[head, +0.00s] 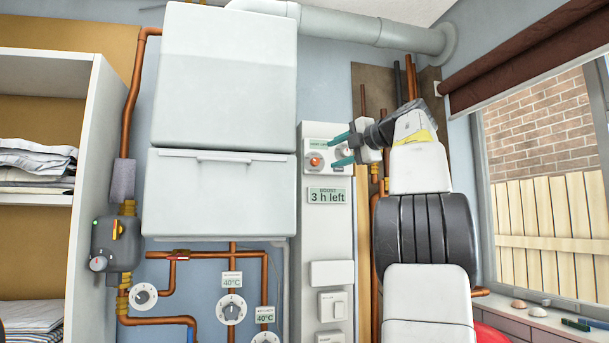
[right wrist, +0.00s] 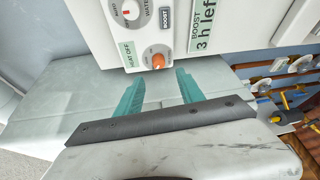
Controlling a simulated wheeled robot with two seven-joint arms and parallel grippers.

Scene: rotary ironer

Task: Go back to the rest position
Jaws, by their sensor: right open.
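My right gripper (head: 340,151) is open, its two teal fingers pointing left at the top of the white control panel (head: 311,238). An orange knob (head: 315,161) on the panel lies just beyond the fingertips. In the right wrist view, the open fingers (right wrist: 161,78) point toward the orange knob (right wrist: 158,62), with nothing between them. A small label beside the knob seems to read "HEAT OFF". The display (head: 327,196) reads "3 h left". Whether a fingertip touches the panel is hard to tell. My left gripper is not in view.
A white boiler (head: 220,195) hangs left of the panel. A shelf with folded cloths (head: 35,165) stands far left. A window (head: 545,175) with a sill is at right.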

